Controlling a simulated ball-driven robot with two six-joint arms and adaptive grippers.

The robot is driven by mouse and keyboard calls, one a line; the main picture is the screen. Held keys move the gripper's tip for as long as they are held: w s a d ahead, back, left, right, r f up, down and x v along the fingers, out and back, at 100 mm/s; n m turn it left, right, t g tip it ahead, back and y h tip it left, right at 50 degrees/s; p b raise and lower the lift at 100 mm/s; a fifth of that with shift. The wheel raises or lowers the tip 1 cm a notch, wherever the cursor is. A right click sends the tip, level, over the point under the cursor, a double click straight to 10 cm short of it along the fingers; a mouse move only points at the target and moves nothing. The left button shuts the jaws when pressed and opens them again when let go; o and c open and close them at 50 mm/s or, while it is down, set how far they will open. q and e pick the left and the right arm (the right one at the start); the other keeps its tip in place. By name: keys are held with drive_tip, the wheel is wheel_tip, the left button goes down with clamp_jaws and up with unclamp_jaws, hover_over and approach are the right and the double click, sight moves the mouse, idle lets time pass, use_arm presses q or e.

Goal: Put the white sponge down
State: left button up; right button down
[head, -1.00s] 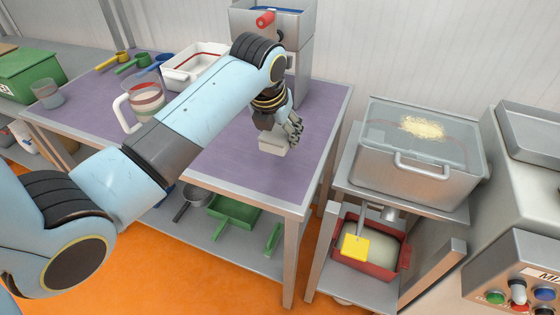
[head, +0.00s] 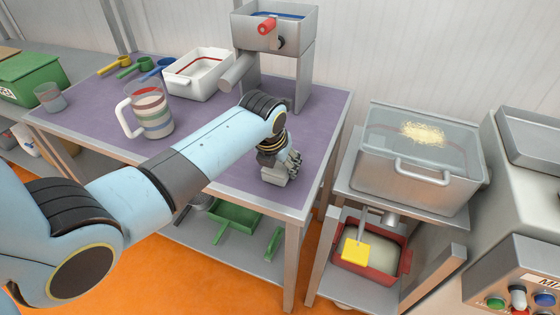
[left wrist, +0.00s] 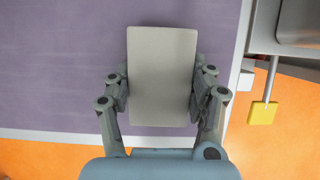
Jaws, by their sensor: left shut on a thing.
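The white sponge (left wrist: 162,75) is a pale block between the fingers of my left gripper (left wrist: 161,88) in the left wrist view. Both fingers press on its long sides. In the head view my left gripper (head: 281,174) is low over the right part of the purple table top (head: 225,168), close to the front edge. The sponge (head: 274,178) shows there below the fingers, partly hidden. I cannot tell whether it touches the table. My right gripper is not in view.
A measuring jug (head: 150,111), a white tray (head: 199,74) and a metal machine (head: 272,30) stand farther back. Purple table is bare around the gripper.

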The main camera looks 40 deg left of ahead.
use_arm(q)
drive_tip(key=shift+f, duration=0.25)
drive_tip(key=o, duration=0.8)
drive_tip(key=shift+s+f, duration=0.1)
drive_tip(key=shift+o, duration=1.2)
drive_tip(key=shift+f, duration=0.1)
